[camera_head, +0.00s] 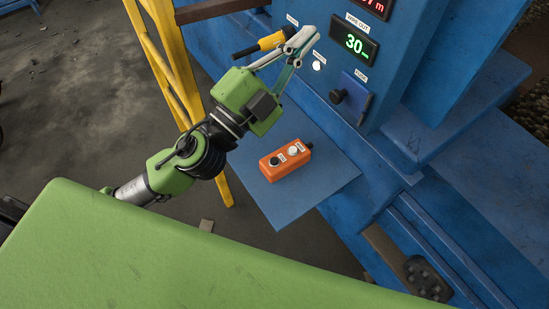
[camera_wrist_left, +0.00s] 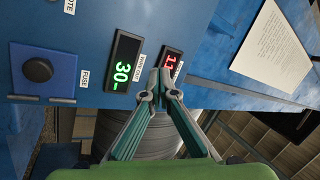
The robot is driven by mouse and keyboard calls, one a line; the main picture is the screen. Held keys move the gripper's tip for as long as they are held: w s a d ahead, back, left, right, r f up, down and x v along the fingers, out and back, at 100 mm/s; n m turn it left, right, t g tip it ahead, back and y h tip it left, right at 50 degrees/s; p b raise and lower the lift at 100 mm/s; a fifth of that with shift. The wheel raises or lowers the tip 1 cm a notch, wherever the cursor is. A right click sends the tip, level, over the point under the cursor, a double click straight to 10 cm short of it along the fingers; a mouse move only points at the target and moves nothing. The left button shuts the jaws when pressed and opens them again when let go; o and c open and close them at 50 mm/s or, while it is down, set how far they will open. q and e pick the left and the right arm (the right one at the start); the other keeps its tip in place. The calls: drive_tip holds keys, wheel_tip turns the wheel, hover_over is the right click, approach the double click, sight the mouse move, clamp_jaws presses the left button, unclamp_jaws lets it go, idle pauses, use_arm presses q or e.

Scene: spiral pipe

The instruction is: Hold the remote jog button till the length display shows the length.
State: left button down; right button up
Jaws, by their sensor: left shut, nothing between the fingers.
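The orange remote (camera_head: 286,160) lies on a blue shelf plate (camera_head: 318,188), with a dark button and a white button on top. My left gripper (camera_head: 308,38) is shut and empty, above and beyond the remote in front of the blue panel, apart from the remote. It also shows in the left wrist view (camera_wrist_left: 160,85) with its fingertips together. The green display (camera_head: 354,43) reads about "30-"; it shows in the left wrist view too (camera_wrist_left: 124,65). A red display (camera_head: 376,5) is cut off above it, and my fingers partly cover it in the left wrist view (camera_wrist_left: 172,66). My right gripper is out of view.
A yellow and black handle (camera_head: 262,44) sits on the panel close behind my left gripper. A white lamp or button (camera_head: 316,65) and a black fuse knob (camera_head: 338,96) are on the panel. A yellow frame (camera_head: 170,60) stands left of my arm. The shelf around the remote is clear.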

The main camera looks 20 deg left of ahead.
use_arm(q)
drive_tip(key=s+d+f+m+g+h, duration=0.5)
drive_tip(key=s+d+m+g+h, duration=0.3)
drive_tip(key=m+g, duration=0.7)
drive_tip(key=w+a+f+m+y, duration=0.3)
drive_tip(key=a+f+m+y, duration=0.2)
drive_tip(key=a+f+y, duration=0.5)
wheel_tip(320, 180, down, 4)
drive_tip(key=shift+a+f+m, duration=0.15)
drive_tip(key=shift+a+m, duration=0.15)
drive_tip(key=shift+a, duration=0.95)
drive_tip(key=shift+f, duration=0.1)
